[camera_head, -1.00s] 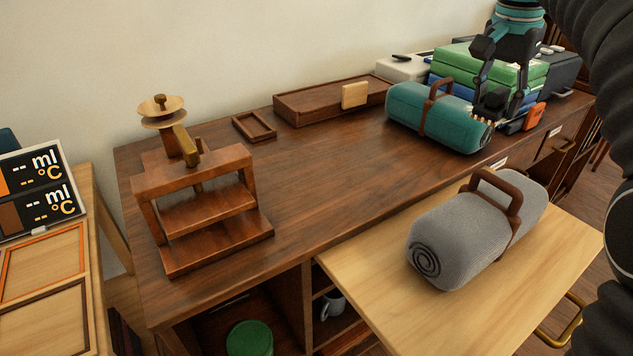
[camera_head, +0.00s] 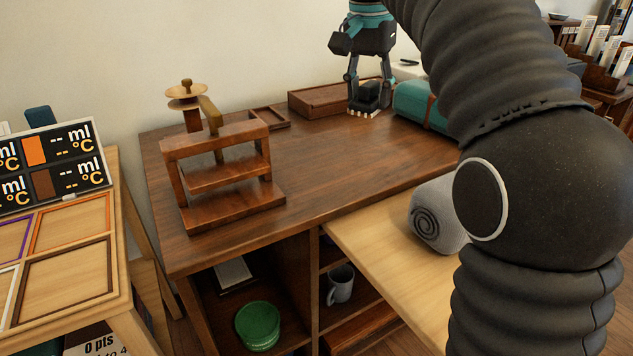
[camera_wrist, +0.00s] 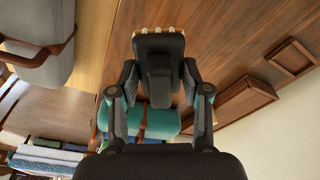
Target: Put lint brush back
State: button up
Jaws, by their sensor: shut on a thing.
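My gripper (camera_head: 369,97) is shut on the lint brush (camera_head: 366,108), a dark block with a row of cream bristles along its lower edge. In the wrist view, the lint brush (camera_wrist: 160,55) sits between my two fingers (camera_wrist: 160,75), bristles toward the top of the picture. I cannot tell for sure whether the brush touches the desk; it looks held above it.
A teal roll (camera_head: 411,104) lies right of my gripper, partly behind my arm. A grey roll (camera_head: 432,222) lies on the pale pull-out board (camera_head: 385,270). A wooden press (camera_head: 225,170) stands left. A small tray (camera_head: 270,117) lies left of the box. The desk's middle is clear.

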jog(key=s+d+f+m+b, duration=0.1)
jog(key=s+d+f+b, duration=0.15)
jog(key=d, duration=0.25)
jog(key=b, duration=0.2)
send_over(334, 165)
jog(key=f, duration=0.6)
jog(key=shift+s+a+f, duration=0.2)
jog(key=shift+s+f, duration=0.1)
jog(key=shift+f+b, duration=0.9)
jog(key=shift+f, duration=1.1)
jog(key=shift+f, duration=0.15)
jog(key=o, duration=1.2)
notch_tip(334, 165, up, 12)
jog(key=s+p, duration=0.1)
jog(key=p, duration=0.4)
jog(key=shift+s+a, duration=0.25)
jog(key=shift+a, duration=0.2)
